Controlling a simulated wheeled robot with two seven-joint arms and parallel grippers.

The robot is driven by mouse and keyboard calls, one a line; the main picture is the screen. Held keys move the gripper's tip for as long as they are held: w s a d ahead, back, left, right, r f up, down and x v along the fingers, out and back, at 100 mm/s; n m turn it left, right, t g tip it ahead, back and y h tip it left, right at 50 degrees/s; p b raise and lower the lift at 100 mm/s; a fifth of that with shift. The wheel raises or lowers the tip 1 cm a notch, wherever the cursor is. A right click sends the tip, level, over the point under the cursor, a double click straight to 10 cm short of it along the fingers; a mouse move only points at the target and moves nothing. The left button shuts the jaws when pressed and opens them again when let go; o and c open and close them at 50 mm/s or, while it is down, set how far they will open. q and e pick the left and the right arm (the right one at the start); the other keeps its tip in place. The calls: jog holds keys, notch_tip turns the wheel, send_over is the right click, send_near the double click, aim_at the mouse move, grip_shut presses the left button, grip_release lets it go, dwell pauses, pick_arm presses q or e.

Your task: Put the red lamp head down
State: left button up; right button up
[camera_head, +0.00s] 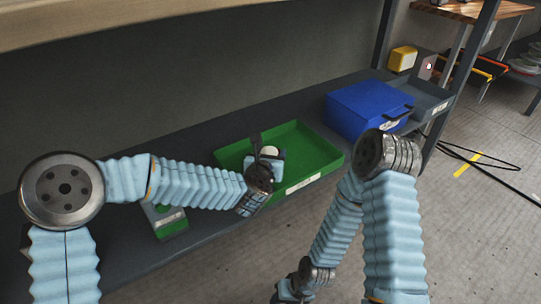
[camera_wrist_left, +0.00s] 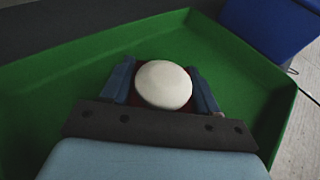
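The red lamp head (camera_wrist_left: 190,106) has a pale, rounded cap (camera_wrist_left: 164,85) facing the left wrist camera; only a little dark red shows around it. My left gripper (camera_wrist_left: 162,88) has its two blue fingers closed against the sides of the lamp head. In the head view my left gripper (camera_head: 268,154) is over the green tray (camera_head: 318,154), and the pale cap shows between its fingers. I cannot tell whether the lamp head touches the tray floor. My right arm hangs down at the bottom centre of the head view; its fingers are not visible.
A blue box (camera_head: 362,107) stands right of the tray, beside a grey bin (camera_head: 428,100). A yellow object (camera_head: 402,58) is behind them. A small green-and-grey item (camera_head: 170,226) lies left of the tray, under my left forearm. The tray floor around the gripper looks clear.

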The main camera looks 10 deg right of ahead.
pick_arm(q)
jog(key=o, duration=0.5)
jog(key=shift+c, duration=0.2)
jog(key=shift+r+p, duration=0.2)
jog(key=shift+p, duration=0.1)
jog(key=shift+r+p, duration=0.35)
jog(key=shift+p, duration=0.1)
jog(key=v, duration=1.2)
jog(key=shift+a+f, duration=0.1)
jog(key=shift+f, duration=0.1)
jog(key=shift+s, duration=0.1)
